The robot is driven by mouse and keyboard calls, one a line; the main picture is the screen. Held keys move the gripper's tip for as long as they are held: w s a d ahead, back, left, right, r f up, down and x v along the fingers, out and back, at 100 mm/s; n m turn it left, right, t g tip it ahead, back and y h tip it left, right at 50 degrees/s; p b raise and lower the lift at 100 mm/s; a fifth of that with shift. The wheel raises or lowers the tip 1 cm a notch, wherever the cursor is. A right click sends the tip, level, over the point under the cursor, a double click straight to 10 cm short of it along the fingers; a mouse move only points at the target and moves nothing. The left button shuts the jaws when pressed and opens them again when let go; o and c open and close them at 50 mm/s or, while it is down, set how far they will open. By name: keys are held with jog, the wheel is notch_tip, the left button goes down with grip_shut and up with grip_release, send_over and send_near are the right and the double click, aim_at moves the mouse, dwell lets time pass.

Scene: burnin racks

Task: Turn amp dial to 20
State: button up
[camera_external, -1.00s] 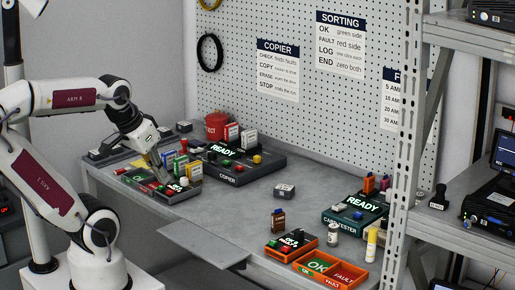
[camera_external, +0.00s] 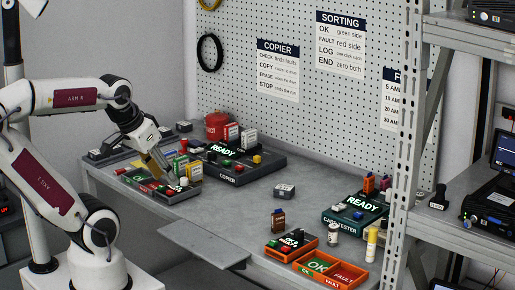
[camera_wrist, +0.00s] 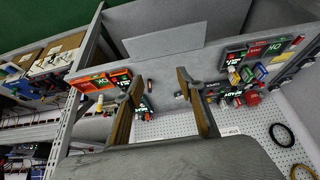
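I cannot make out an amp dial or the number 20 in either view. My gripper (camera_external: 157,163) hangs over the dark panel (camera_external: 173,196) with coloured blocks at the left end of the bench, with its fingers pointing down. In the wrist view my gripper (camera_wrist: 158,80) has its two brown-padded fingers spread apart with nothing held between them. Whether the fingertips touch anything below is hard to tell; they look above the panel.
The copier box (camera_external: 238,178) with a READY display stands behind the gripper. A green card tester (camera_external: 350,220) and an orange OK/FAULT tray (camera_external: 335,283) are at the right. A shelf rack (camera_external: 400,130) stands at far right. The middle bench is mostly clear.

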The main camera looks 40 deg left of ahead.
jog(key=w+d+m+t+h, duration=0.1)
jog(key=w+d, duration=0.3)
jog(key=w, duration=0.5)
jog(key=w+d+f+m+t+h, duration=0.1)
jog(key=w+d, duration=0.3)
jog(key=w, duration=0.5)
jog(key=w+d+t, duration=0.1)
jog(key=w+d, duration=0.3)
jog(key=w, duration=0.4)
jog(key=m+t+h, duration=0.3)
jog(key=t, duration=0.1)
send_near(384, 220)
jog(key=shift+w+d+f, duration=0.25)
jog(key=shift+w, duration=0.35)
jog(key=shift+w+n, duration=0.1)
jog(key=shift+n, duration=0.2)
jog(key=shift+x, duration=3.8)
grip_shut()
